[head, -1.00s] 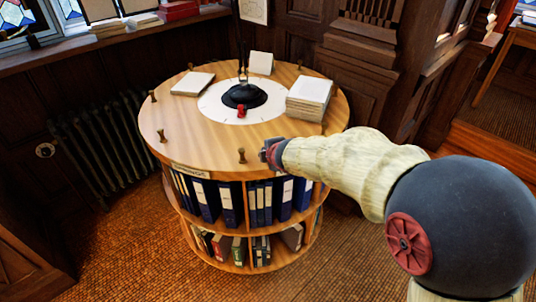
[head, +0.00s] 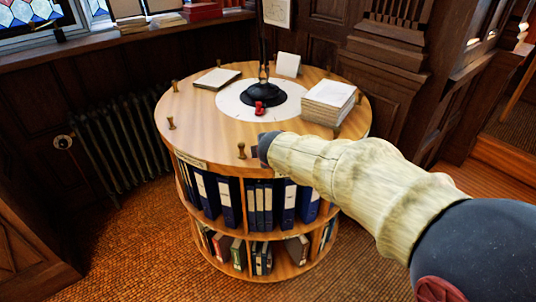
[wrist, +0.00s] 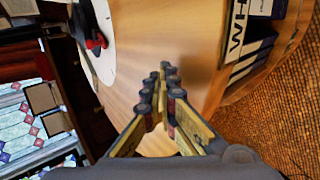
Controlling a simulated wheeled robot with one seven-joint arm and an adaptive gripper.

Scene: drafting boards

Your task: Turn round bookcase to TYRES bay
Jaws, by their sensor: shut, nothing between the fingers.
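The round wooden bookcase (head: 205,115) stands in the middle of the head view, with binders and books on two shelves under its flat top. Short brass-coloured knobs stand round the rim; the front one (head: 241,150) is just left of my gripper (head: 262,150). I cannot tell whether they touch. My gripper is partly hidden by my arm. In the wrist view, my gripper (wrist: 165,80) is shut and empty over the wooden top (wrist: 190,40). A bay label (wrist: 237,30) beginning "WH" shows on the rim there. A front label (head: 190,160) is too small to read. No TYRES label is readable.
A white dial (head: 232,103) with a black hub (head: 262,92) and red pointer (head: 259,108) is at the top's centre. A paper stack (head: 328,100) and pads lie round it. A radiator (head: 120,140) stands at left; wood panelling is behind. Floor in front is clear.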

